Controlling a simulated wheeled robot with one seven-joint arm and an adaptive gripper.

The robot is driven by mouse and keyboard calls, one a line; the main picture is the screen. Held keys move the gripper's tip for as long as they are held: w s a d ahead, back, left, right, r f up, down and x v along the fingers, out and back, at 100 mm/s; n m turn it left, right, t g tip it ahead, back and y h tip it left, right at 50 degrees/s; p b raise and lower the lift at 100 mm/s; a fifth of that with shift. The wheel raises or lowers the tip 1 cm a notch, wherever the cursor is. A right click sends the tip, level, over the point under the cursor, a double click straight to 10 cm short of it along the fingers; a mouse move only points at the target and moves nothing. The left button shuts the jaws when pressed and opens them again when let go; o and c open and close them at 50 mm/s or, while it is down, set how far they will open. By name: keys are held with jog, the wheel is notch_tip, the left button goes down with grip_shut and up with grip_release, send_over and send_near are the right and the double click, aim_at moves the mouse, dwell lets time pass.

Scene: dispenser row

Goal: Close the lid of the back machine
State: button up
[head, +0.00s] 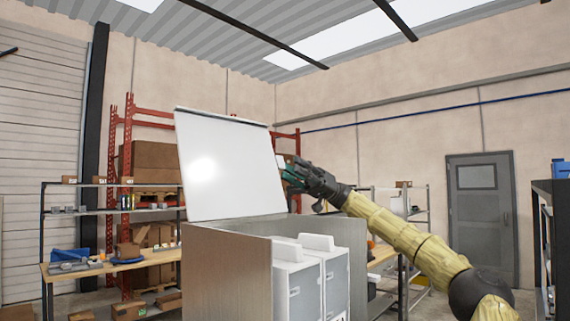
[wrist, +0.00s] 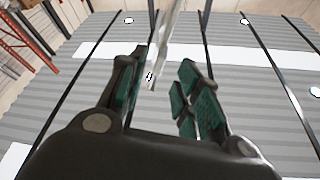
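A large white lid (head: 228,165) stands raised and leaning slightly back above a grey metal housing (head: 225,268). I take this to be the back machine; its inside is hidden by its walls. My gripper (head: 288,172) is at the lid's right edge, about halfway up. In the wrist view my gripper (wrist: 163,68) is open, with its green finger pads apart. The lid's thin pale edge (wrist: 166,38) reaches down between or just beyond the fingertips. I cannot tell whether they touch it.
White cabinets (head: 296,285) with front doors stand at the housing's right side, below my arm. Behind are a workbench (head: 110,265), red racking (head: 128,150) with boxes, and a grey door (head: 482,215).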

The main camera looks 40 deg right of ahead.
aim_at(284, 165)
jog(key=shift+p+x, duration=0.65)
jog(key=shift+x, duration=2.3)
jog(key=shift+f, duration=0.1)
jog(key=shift+a, duration=0.1)
grip_shut()
